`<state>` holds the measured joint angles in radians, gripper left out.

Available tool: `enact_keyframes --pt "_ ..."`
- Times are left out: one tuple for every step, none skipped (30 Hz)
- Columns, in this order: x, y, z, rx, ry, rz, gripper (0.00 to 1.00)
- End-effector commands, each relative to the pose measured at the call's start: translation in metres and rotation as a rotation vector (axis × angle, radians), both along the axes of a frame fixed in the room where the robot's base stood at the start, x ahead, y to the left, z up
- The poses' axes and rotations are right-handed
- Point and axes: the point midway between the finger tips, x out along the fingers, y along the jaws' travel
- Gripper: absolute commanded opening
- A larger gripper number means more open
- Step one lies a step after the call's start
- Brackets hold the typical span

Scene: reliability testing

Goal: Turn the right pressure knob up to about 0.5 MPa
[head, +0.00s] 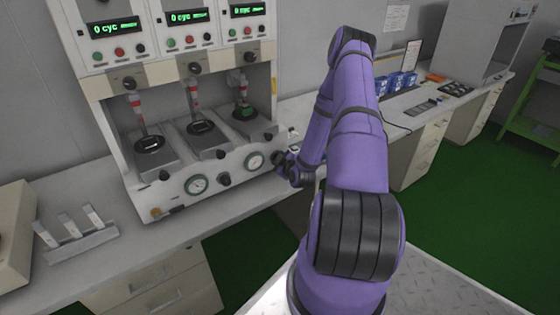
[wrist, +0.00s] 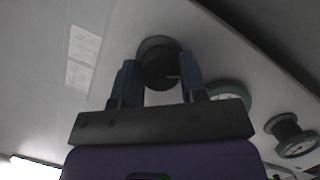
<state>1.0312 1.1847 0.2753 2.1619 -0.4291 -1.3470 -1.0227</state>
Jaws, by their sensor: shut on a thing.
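The right pressure knob (wrist: 160,70) is a dark round knob with a pale index line, on the white front panel of the test machine. My gripper (wrist: 159,60) is shut on it in the wrist view, one blue-grey finger on each side. In the head view my gripper (head: 283,162) is at the right end of the machine's front panel and mostly hides the knob. The right pressure gauge (head: 256,161) is just left of it; its needle is too small to read. In the wrist view this gauge (wrist: 234,97) is partly behind a finger.
The machine (head: 175,95) stands on a long bench with three stations and green displays. A sample rack (head: 80,245) sits on the bench at left, blue boxes (head: 397,83) at right.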

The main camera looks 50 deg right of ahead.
Motion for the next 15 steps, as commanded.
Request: enact_keyframes --pt "0.0001 -0.0001 0.0005 0.04 -0.009 0.003 0.16" --pt "0.0 -0.0004 0.0005 0.067 -0.016 0.002 0.16" --pt "-0.0001 -0.0007 0.0006 0.105 -0.025 0.001 0.16" --pt "-0.0001 -0.0007 0.0004 0.133 -0.031 0.002 0.16" --pt "-0.0003 -0.0007 0.0004 0.161 -0.037 0.002 0.16" --pt "-0.0003 -0.001 0.0003 0.198 -0.047 0.001 0.16" --pt "-0.0003 -0.001 0.0005 0.226 -0.054 0.001 0.16" --pt "-0.0004 -0.0011 0.0003 0.253 -0.06 0.001 0.16" --pt "-0.0005 -0.0014 0.0002 0.291 -0.069 0.001 0.16" --pt "-0.0005 -0.0016 0.0003 0.319 -0.076 0.001 0.16" --pt "-0.0006 -0.002 0.0003 0.346 -0.083 0.001 0.16" --pt "-0.0007 -0.0023 0.0003 0.383 -0.091 0.0 0.16" --pt "-0.0008 -0.0024 0.0002 0.412 -0.098 0.001 0.16" --pt "-0.0008 -0.0026 0.0001 0.439 -0.105 0.0 0.16" --pt "-0.0008 -0.0027 0.0002 0.475 -0.114 0.001 0.16"
